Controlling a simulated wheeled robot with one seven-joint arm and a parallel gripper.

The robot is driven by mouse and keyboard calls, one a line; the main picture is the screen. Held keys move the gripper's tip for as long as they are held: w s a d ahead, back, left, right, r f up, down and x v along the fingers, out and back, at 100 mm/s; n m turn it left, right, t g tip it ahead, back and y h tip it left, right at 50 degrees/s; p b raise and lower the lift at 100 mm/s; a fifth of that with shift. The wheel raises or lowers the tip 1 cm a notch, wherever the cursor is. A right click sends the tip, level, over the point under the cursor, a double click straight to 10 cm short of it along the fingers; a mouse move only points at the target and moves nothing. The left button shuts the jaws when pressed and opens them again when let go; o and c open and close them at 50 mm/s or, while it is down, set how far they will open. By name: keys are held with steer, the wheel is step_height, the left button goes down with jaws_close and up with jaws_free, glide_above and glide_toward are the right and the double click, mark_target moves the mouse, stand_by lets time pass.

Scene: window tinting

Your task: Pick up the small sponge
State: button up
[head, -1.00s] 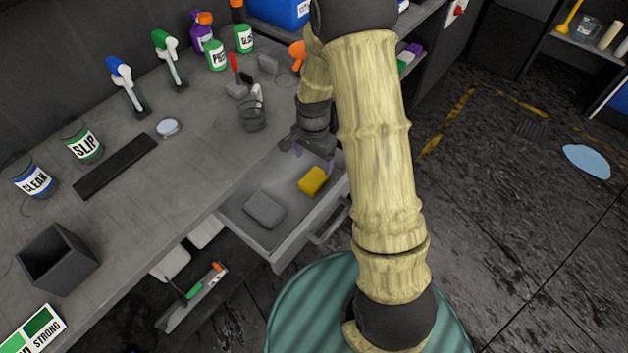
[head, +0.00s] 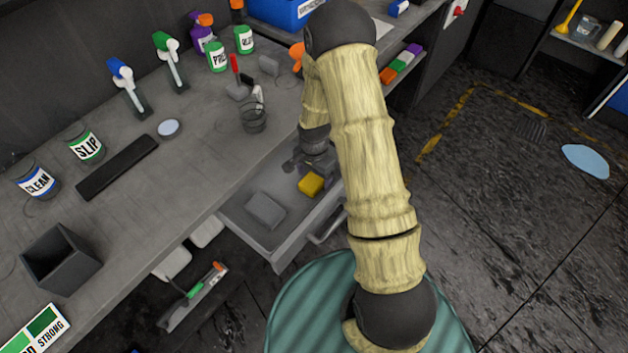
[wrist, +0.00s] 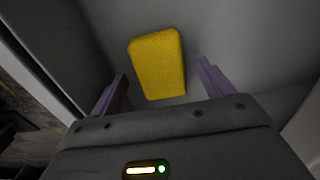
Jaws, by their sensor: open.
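The small yellow sponge (head: 311,184) lies in the open drawer (head: 279,247), near its right side. A larger grey sponge or block (head: 265,210) lies to its left in the same drawer. My gripper (head: 307,166) is low over the drawer, just behind the yellow sponge. In the wrist view, the yellow sponge (wrist: 157,65) lies on the drawer floor ahead of the jaws. My gripper's two purple fingers (wrist: 162,82) are spread apart, one toward each side of the sponge, with nothing between them. Part of the gripper is hidden by my arm in the head view.
The drawer's walls stand close around my gripper. The workbench (head: 190,165) above holds a wire cup (head: 253,118), a black bar (head: 117,167), SLIP (head: 86,146) and CLEAN (head: 36,180) containers, and a dark open box (head: 60,260). Spray bottles stand at the back.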

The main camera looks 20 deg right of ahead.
step_height(320, 180, down, 2)
steer(key=shift+c, duration=0.4)
steer(key=c, duration=1)
